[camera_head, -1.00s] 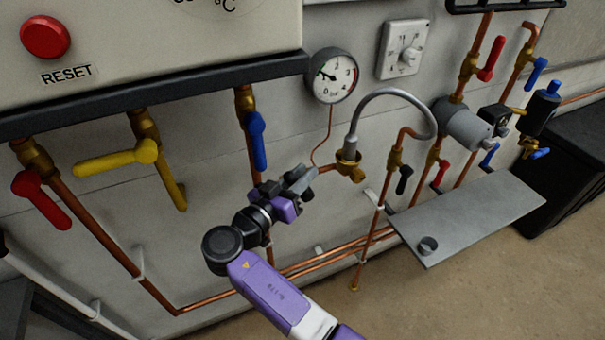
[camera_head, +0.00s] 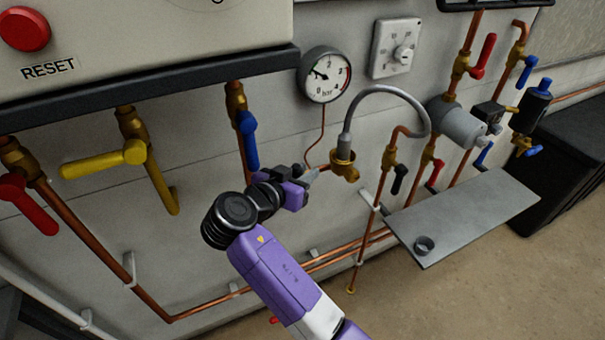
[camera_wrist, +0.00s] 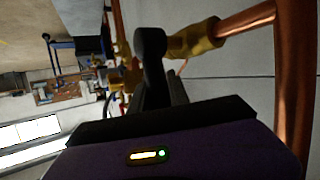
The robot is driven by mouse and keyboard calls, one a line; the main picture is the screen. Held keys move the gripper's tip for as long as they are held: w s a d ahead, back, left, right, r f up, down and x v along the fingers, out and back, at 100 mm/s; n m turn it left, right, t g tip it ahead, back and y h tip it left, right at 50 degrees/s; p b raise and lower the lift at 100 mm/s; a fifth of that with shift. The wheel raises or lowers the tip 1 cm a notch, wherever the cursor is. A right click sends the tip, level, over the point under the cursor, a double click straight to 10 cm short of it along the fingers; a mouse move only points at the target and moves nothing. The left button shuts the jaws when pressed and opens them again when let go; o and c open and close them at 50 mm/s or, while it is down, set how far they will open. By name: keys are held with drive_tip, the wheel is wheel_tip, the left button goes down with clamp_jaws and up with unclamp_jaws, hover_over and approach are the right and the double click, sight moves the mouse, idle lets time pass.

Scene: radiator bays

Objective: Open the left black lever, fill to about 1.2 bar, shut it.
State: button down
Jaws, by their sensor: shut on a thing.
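My gripper (camera_head: 308,178) is at the left brass valve (camera_head: 343,165), under the pressure gauge. In the wrist view a black lever (camera_wrist: 151,45) stands up between my fingers, joined to that brass valve (camera_wrist: 197,38). My gripper is shut on this lever; in the head view the lever is mostly hidden by the gripper, so its exact angle is hard to tell. The gauge (camera_head: 325,75) has its needle pointing to the upper left, between 0 and 2, roughly near 1. A grey flexible hose (camera_head: 388,90) arches right from the valve. The right black lever (camera_head: 399,180) hangs slanted on its valve.
A blue lever (camera_head: 249,141), a yellow lever (camera_head: 104,159) and a red lever (camera_head: 26,204) hang on pipes to the left under the boiler (camera_head: 150,40). A grey shelf (camera_head: 465,215) with a small cup (camera_head: 424,245) juts out at the right. Copper pipes run low along the wall.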

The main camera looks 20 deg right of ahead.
drive_tip(key=c, duration=1.3)
unclamp_jaws()
drive_tip(key=shift+o, duration=0.2)
drive_tip(key=b+v, duration=0.1)
drive_tip(key=v, duration=0.7)
drive_tip(key=shift+b, duration=0.35)
